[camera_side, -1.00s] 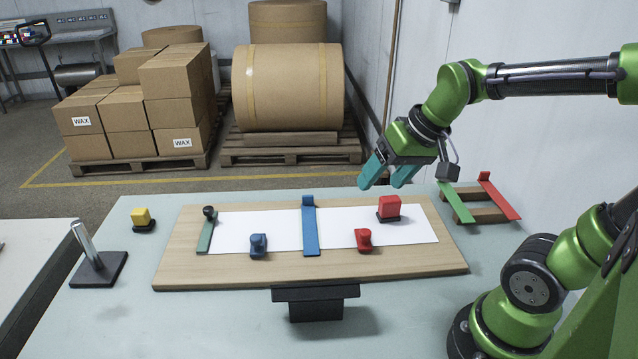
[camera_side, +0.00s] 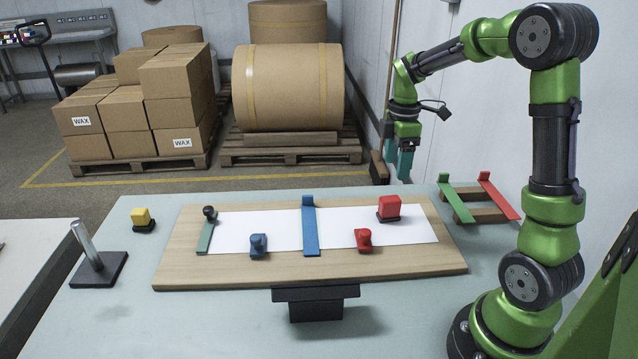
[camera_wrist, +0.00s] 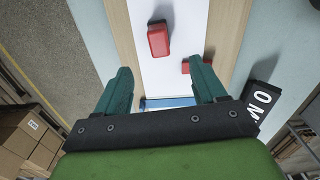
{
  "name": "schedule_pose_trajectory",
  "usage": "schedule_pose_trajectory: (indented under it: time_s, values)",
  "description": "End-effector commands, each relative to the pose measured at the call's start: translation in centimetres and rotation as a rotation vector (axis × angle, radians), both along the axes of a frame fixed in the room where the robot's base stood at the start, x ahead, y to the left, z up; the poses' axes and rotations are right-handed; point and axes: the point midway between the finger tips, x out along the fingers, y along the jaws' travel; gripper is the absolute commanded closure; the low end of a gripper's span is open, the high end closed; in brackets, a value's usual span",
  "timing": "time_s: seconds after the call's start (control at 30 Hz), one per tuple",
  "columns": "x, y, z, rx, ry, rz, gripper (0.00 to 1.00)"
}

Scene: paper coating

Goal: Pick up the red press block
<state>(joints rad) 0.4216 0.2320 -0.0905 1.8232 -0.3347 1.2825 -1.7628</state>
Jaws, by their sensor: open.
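The red press block (camera_side: 389,206), with a dark base, stands on the right part of the white paper on the wooden board (camera_side: 180,270). In the wrist view the block (camera_wrist: 159,40) lies ahead of the fingers, near the top of the picture. My gripper (camera_side: 398,168) points down, open and empty, above and apart from the block; in the side view it appears beyond the board's back edge. The wrist view shows both teal fingers (camera_wrist: 160,72) wide apart with nothing between them touching them.
A smaller red piece (camera_side: 363,241), a blue piece (camera_side: 258,246) and a blue bar (camera_side: 310,226) are on the board. A rack (camera_side: 480,215) with green and red bars stands at right. A yellow block (camera_side: 141,218) and a metal post (camera_side: 91,250) stand left.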

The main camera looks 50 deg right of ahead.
Motion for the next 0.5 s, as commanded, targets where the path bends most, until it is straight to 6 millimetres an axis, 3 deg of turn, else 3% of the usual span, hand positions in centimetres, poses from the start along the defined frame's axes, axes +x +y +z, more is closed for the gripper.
schedule_pose_trajectory:
  time_s: [0.1, 0.3, 0.5]
  values:
    - [-0.1, 0.1, -2.9, 0.003, 0.004, -0.001, 0.3]
    - [0.0, 0.0, -6.7, 0.002, 0.002, -0.002, 0.3]
    - [0.0, 0.0, -8.4, 0.0, 0.0, -0.003, 0.3]
